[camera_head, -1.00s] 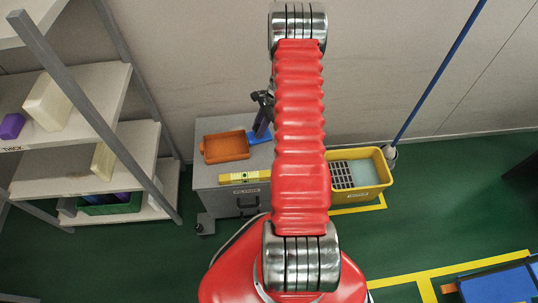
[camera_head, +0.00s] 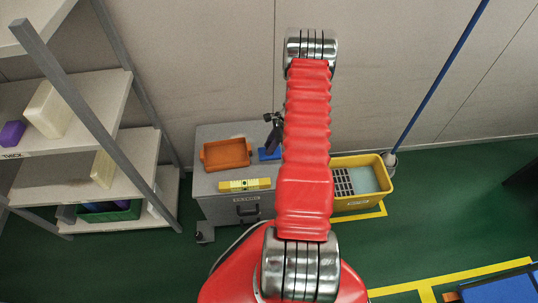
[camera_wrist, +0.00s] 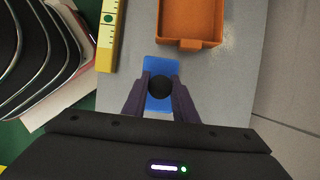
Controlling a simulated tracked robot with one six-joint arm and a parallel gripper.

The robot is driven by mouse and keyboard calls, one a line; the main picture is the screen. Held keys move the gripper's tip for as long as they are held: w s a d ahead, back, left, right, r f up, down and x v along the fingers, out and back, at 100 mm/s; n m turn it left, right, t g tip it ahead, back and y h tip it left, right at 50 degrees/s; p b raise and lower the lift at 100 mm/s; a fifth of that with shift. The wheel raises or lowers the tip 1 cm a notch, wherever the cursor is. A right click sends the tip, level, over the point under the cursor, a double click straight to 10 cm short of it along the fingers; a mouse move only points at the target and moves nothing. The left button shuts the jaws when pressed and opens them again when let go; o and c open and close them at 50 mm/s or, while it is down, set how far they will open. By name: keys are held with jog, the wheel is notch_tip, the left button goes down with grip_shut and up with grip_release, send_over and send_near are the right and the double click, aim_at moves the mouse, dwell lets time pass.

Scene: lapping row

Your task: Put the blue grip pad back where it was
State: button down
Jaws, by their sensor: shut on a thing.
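The blue grip pad (camera_head: 269,154) is a flat blue plate over the right part of the grey cabinet top, right of the orange tray (camera_head: 226,154). In the wrist view the pad (camera_wrist: 161,65) has a round black knob (camera_wrist: 160,87) on it. My gripper (camera_wrist: 161,80) is shut on this knob, one dark finger on each side. My gripper also shows in the head view (camera_head: 273,138), just above the pad and partly hidden by my arm. I cannot tell whether the pad touches the cabinet top.
A yellow level (camera_head: 245,185) lies along the front of the grey cabinet (camera_head: 225,208). A yellow tub (camera_head: 353,206) with a grate stands to its right, near a blue pole (camera_head: 440,75). Shelves (camera_head: 70,140) with blocks stand at left. Some bare cabinet top surrounds the pad.

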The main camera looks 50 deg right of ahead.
jog(key=shift+f, duration=0.8)
jog(key=shift+f, duration=1.9)
jog(key=c, duration=1.4)
grip_release()
jog(key=shift+c, duration=0.2)
jog(key=shift+r, duration=0.1)
jog(key=v, duration=1.1)
jog(key=shift+s+d+r, duration=0.15)
jog(key=shift+s+r, duration=0.05)
jog(key=shift+r, duration=0.15)
